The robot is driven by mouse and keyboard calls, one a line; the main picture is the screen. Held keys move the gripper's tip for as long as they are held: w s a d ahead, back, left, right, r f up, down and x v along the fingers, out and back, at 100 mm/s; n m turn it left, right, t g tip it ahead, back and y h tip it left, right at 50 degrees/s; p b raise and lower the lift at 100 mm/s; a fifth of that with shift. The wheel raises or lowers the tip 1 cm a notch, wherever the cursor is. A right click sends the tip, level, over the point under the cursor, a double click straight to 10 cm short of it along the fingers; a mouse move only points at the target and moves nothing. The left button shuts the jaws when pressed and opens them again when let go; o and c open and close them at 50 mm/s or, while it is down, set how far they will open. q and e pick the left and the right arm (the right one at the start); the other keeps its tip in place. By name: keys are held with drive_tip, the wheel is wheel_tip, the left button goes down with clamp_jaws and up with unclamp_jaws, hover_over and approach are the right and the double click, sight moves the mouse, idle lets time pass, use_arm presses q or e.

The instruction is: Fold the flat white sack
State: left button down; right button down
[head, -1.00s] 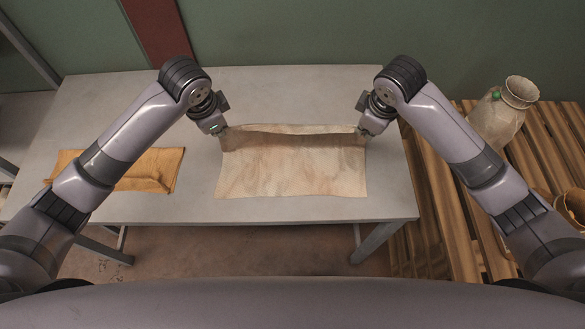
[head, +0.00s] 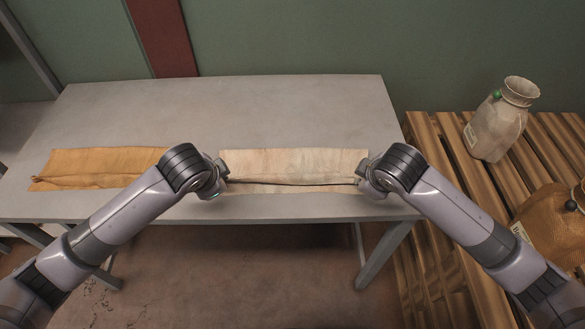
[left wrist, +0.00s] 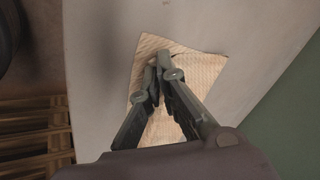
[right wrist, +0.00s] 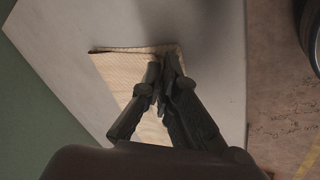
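The white sack (head: 292,163) lies on the grey table, with its far part folded over toward the front. A strip of the lower layer shows along the near edge, below the folded edge. My left gripper (head: 220,183) is at the left end of the folded edge and my right gripper (head: 362,183) at the right end; wrists and arms partly hide both. In the left wrist view the sack (left wrist: 196,68) lies under the closed fingers (left wrist: 158,72), which pinch its edge. In the right wrist view the fingers (right wrist: 164,72) are likewise closed on the sack (right wrist: 115,70).
A flat orange-brown sack (head: 85,165) lies on the table (head: 270,100) at the left, partly behind my left arm. A pale, full sack (head: 497,130) and a brown one (head: 550,225) stand on the slatted wooden pallet (head: 440,160) at the right. The table's back half is clear.

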drive_tip(key=shift+f, duration=0.1)
